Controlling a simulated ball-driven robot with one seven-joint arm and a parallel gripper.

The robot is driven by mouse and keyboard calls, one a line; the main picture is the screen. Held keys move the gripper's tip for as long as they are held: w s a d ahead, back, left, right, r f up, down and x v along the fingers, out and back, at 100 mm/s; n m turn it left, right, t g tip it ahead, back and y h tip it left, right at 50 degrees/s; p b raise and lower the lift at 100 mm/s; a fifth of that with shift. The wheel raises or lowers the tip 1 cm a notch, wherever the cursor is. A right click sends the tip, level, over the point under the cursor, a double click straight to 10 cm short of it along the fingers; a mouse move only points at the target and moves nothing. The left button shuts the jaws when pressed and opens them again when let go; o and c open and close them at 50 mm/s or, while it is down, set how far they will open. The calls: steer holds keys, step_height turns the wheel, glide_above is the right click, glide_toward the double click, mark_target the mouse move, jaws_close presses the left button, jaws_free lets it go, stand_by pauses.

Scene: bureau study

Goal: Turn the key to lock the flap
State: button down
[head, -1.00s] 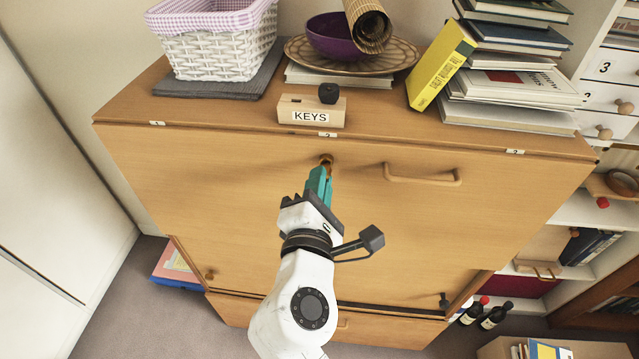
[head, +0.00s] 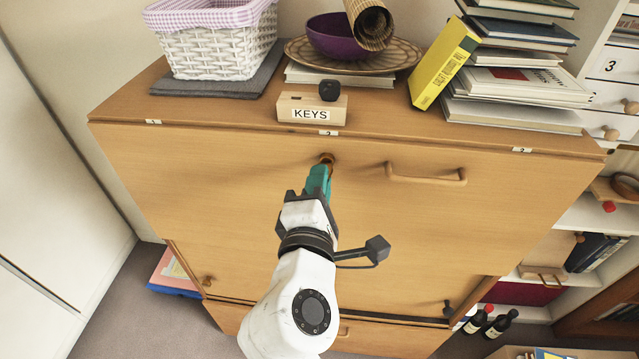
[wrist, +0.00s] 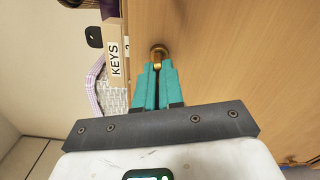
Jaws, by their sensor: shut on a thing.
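The wooden flap (head: 240,200) of the bureau is up, with its front face toward me. A brass key (wrist: 158,60) is at a round fitting (head: 326,158) near the flap's top edge, left of the flap's handle (head: 425,176). My gripper (head: 320,172) reaches this fitting with its teal fingers. In the wrist view my gripper (wrist: 157,72) is shut on the brass key, whose head lies between the fingertips. The keyhole itself and how far the key is turned are hidden by the fingers.
On the bureau top stand a KEYS box (head: 312,106) with a dark knob, a white basket (head: 215,50), a purple bowl (head: 333,38) on a plate and a stack of books (head: 515,85). Shelves with bottles (head: 490,322) are at the right. The flap front is otherwise clear.

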steer(key=shift+m+b, duration=1.3)
steer(key=shift+m, duration=0.3)
steer(key=c, duration=1.3)
jaws_free()
steer(key=shift+r, duration=0.1)
steer(key=o, duration=0.6)
steer(key=shift+s, duration=0.15)
steer(key=shift+s+a+p, duration=0.2)
steer(key=shift+s+p, duration=0.4)
steer(key=shift+s, duration=3.3)
